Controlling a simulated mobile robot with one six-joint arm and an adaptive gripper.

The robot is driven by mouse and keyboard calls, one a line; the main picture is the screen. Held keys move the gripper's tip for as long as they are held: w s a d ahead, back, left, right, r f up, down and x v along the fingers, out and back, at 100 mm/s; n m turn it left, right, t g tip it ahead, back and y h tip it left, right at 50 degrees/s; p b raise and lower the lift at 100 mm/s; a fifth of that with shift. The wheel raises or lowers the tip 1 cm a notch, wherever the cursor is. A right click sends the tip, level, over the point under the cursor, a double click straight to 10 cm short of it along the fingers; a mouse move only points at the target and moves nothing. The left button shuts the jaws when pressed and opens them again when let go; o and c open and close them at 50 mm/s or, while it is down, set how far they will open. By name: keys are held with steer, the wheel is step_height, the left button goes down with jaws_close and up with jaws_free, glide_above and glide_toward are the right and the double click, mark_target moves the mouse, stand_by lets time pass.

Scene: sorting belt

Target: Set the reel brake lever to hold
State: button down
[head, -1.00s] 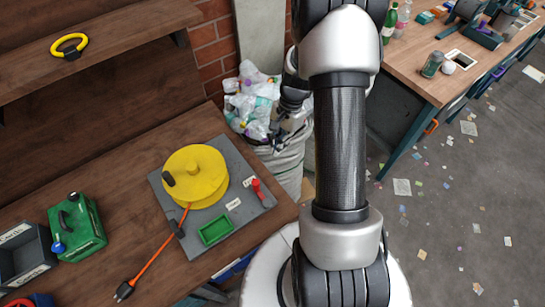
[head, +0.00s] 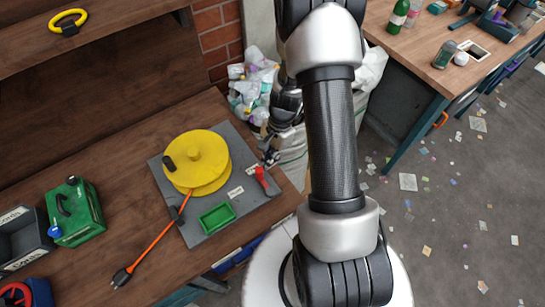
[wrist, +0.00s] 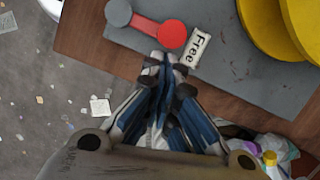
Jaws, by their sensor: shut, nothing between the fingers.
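The reel brake lever (head: 262,179) is red and sits on the right part of the grey board (head: 217,240). In the wrist view its round red knob (wrist: 172,34) lies beside the white "Free" label (wrist: 193,47), and its grey pivot (wrist: 118,12) is to the left. A second white label (head: 236,193) lies nearer the yellow reel (head: 190,150); its text is too small to read. My gripper (head: 268,158) is shut and empty beside the lever's knob end. In the wrist view its fingertips (wrist: 167,62) are just below the knob; I cannot tell whether they touch.
A green tray (head: 217,218) and an orange cord (head: 150,250) lie near the reel. A green canister (head: 75,212) stands to the left. A bag of plastic waste (head: 250,90) stands behind the table corner.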

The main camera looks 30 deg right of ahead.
steer(key=shift+w+a+n, duration=0.25)
steer(key=shift+a+n, duration=0.25)
steer(key=shift+n, duration=0.3)
steer(key=shift+w+a+n+g, duration=0.1)
steer(key=shift+a+n+g, duration=0.2)
steer(key=shift+n, duration=0.1)
steer(key=n, duration=0.1)
steer(key=a+n, duration=0.1)
steer(key=a+n+p, duration=0.1)
steer(key=shift+w+a+g+h, duration=0.15)
steer(key=shift+w+g+h, duration=0.1)
steer(key=shift+g+h, duration=0.05)
steer(key=a+n, duration=0.1)
steer(key=n, duration=0.1)
steer(key=shift+a+n+h, duration=0.3)
steer(key=shift+a, duration=0.05)
steer(key=shift+s+a+n+g+p, duration=0.2)
steer(key=shift+a+n, duration=0.25)
steer(key=shift+n, duration=0.2)
steer(key=shift+s+a+n+g+p, duration=0.1)
steer(key=shift+a+n+g, duration=0.1)
steer(key=shift+a+n, duration=0.35)
steer(key=shift+w+d, duration=0.1)
